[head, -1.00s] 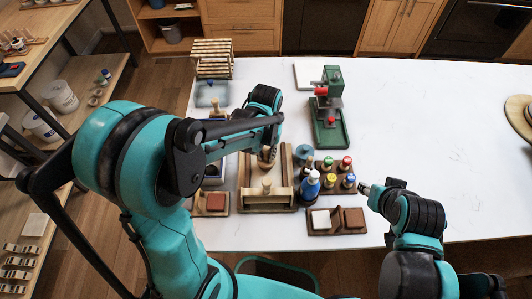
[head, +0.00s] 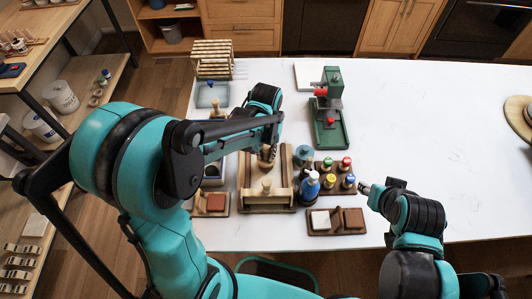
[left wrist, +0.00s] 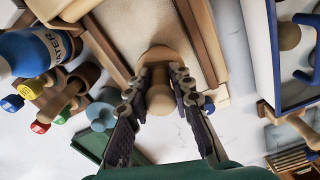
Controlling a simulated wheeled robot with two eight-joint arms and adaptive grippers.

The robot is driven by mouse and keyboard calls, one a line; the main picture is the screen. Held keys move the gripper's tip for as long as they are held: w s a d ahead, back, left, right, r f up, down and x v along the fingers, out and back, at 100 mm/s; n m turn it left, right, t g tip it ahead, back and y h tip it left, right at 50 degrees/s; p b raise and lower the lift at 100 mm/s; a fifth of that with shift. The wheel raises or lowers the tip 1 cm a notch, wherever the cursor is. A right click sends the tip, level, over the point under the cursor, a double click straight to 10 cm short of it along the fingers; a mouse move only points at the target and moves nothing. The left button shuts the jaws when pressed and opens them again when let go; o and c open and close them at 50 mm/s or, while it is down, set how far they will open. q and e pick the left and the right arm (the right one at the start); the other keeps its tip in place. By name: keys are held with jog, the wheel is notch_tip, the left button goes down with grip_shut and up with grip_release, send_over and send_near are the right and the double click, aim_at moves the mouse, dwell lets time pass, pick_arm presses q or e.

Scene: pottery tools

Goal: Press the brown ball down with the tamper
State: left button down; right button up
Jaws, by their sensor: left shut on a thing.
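My left gripper (head: 268,158) is over the wooden tray (head: 242,180), which has raised side rails. In the left wrist view, the left gripper (left wrist: 162,80) is shut on the wooden tamper (left wrist: 160,98) by its handle. The tamper's round foot points at the pale tray floor (left wrist: 135,35). In the head view, the tamper (head: 267,154) is partly hidden by my gripper. I cannot make out the brown ball in either view; the tamper may hide it. I cannot tell whether the tamper touches anything below. My right gripper (head: 367,188) is right of the bottles; its finger state is unclear.
A blue bottle (head: 310,186) and a rack of colour-capped bottles (head: 337,173) stand right of the tray. A green press (head: 330,118) is behind them. A board with white and brown blocks (head: 337,221) lies at the front. The table's right side (head: 445,140) is mostly clear.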

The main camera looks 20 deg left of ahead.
pick_arm(q)
jog(key=shift+r, duration=0.2)
dwell(0.3)
notch_tip(320, 180, up, 5)
jog(key=p, duration=0.3)
jog(key=shift+p, duration=0.4)
jog(key=shift+f, duration=0.1)
